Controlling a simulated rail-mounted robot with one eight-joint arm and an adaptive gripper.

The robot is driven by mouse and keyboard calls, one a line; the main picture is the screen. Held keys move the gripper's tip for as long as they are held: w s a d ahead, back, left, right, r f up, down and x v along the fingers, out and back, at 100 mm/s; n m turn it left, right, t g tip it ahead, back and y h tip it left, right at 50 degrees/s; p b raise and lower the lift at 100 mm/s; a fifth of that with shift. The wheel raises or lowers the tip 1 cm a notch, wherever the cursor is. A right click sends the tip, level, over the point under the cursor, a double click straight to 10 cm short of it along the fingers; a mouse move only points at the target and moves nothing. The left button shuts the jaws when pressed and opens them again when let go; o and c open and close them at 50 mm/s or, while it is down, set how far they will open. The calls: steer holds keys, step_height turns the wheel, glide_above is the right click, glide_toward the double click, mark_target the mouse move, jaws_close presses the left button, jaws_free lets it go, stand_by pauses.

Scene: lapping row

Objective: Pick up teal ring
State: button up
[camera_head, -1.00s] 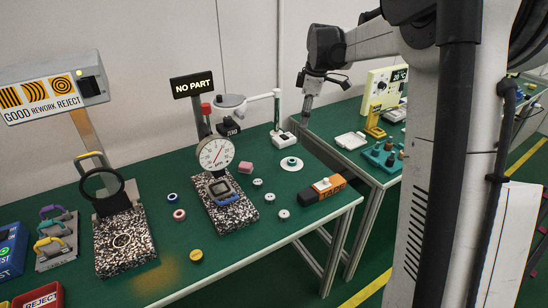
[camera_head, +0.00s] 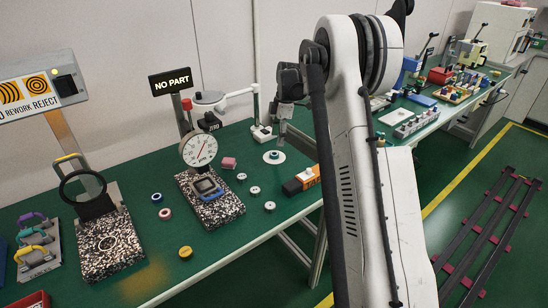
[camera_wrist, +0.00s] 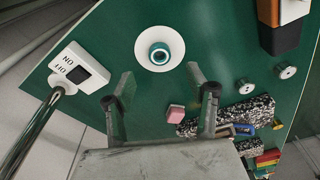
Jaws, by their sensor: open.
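The teal ring (camera_head: 273,155) lies on a white disc (camera_head: 280,161) toward the back right of the green table. In the wrist view the ring (camera_wrist: 159,53) shows a pale centre and sits in the middle of the disc (camera_wrist: 176,60), with nothing touching it. My gripper (camera_wrist: 160,72) is open and empty, its two fingers spread on either side just below the disc in that view. In the head view my gripper (camera_head: 283,127) hangs above the table, just above and right of the ring in the picture.
A white ON/OFF switch box (camera_wrist: 80,72) with a metal rod stands left of the disc in the wrist view. A pink block (camera_wrist: 175,114), small grey rings and an orange-black box (camera_head: 300,181) lie nearby. A dial gauge (camera_head: 199,150) stands on a speckled block to the left.

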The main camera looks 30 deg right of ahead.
mark_target(274, 155)
steer(key=shift+w+a+f+b, duration=0.1)
steer(key=shift+a+f+b, duration=0.1)
steer(key=shift+f, duration=1)
steer(key=shift+a+f+b, duration=0.15)
steer(key=shift+f, duration=1.1)
steer(key=shift+w+a+f+b, duration=0.1)
steer(key=shift+a+f+b, duration=0.1)
steer(key=shift+f, duration=1)
steer(key=shift+c, duration=0.6)
steer(key=c, duration=1)
steer(key=shift+r, duration=0.1)
